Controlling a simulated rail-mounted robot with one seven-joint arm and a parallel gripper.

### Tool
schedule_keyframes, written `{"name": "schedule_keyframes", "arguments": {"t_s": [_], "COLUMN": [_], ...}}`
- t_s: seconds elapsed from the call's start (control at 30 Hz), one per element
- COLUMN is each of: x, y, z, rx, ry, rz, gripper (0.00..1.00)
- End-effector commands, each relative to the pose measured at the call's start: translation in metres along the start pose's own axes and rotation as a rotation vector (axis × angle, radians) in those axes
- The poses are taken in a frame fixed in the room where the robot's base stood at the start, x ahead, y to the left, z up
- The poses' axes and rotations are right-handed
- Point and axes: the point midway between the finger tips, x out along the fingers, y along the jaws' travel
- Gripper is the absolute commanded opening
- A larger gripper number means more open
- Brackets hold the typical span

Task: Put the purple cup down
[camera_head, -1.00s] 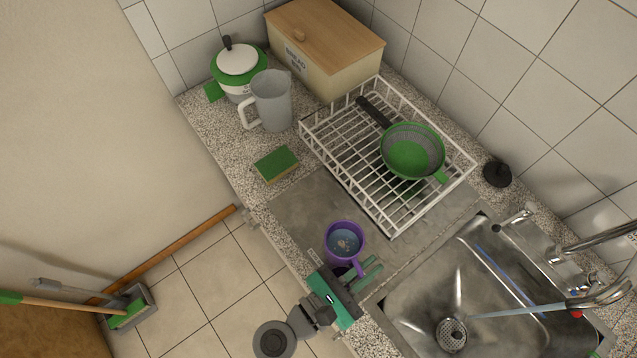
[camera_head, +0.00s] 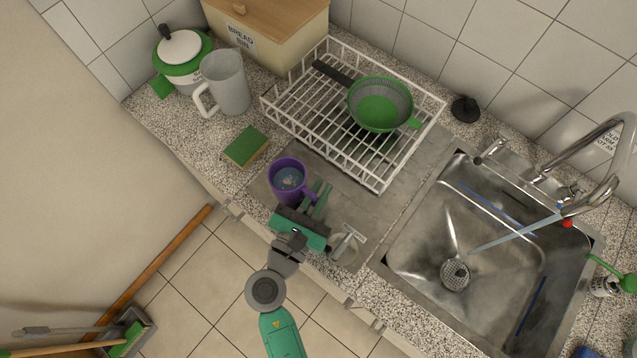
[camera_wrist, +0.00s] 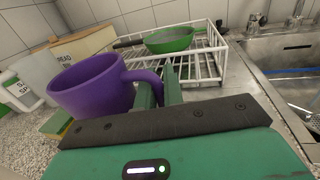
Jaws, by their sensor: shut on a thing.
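The purple cup (camera_head: 287,181) is upright over the metal drainboard, in front of the white dish rack. Its inside shows a bluish, speckled content. My gripper (camera_head: 321,192) is on the cup's near right side, with its green fingers at the cup's handle. In the wrist view the purple cup (camera_wrist: 95,88) stands to the left, and its handle reaches right to my gripper's fingers (camera_wrist: 158,88), which are shut on it. I cannot tell whether the cup's base touches the drainboard.
The white dish rack (camera_head: 383,183) holds a green colander (camera_head: 381,104) behind the cup. A sponge (camera_head: 246,147) lies to the left, with a grey jug (camera_head: 226,82) beyond it. The sink (camera_head: 415,240) is to the right. Drainboard (camera_head: 378,208) between cup and sink is mostly bare.

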Motion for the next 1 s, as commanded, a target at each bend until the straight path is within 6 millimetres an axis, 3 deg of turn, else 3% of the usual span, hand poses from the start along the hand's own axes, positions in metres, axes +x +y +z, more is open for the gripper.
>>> {"name": "schedule_keyframes", "arguments": {"t_s": [0.1, 0.4, 0.57, 0.93, 0.97, 1.0], "x": [0.019, 0.035, 0.033, 0.033, 0.033, 0.033], "y": [0.006, 0.010, 0.010, 0.010, 0.010, 0.010], "z": [-0.003, -0.004, -0.039, -0.042, -0.042, -0.041], "rx": [0.001, 0.002, -0.001, 0.000, 0.000, 0.000], "ry": [0.000, -0.001, 0.002, 0.000, 0.001, 0.001], "rz": [0.000, -0.001, 0.001, 0.001, 0.001, 0.001], "gripper": [0.00, 0.00, 0.00, 0.00, 0.15, 0.23]}}
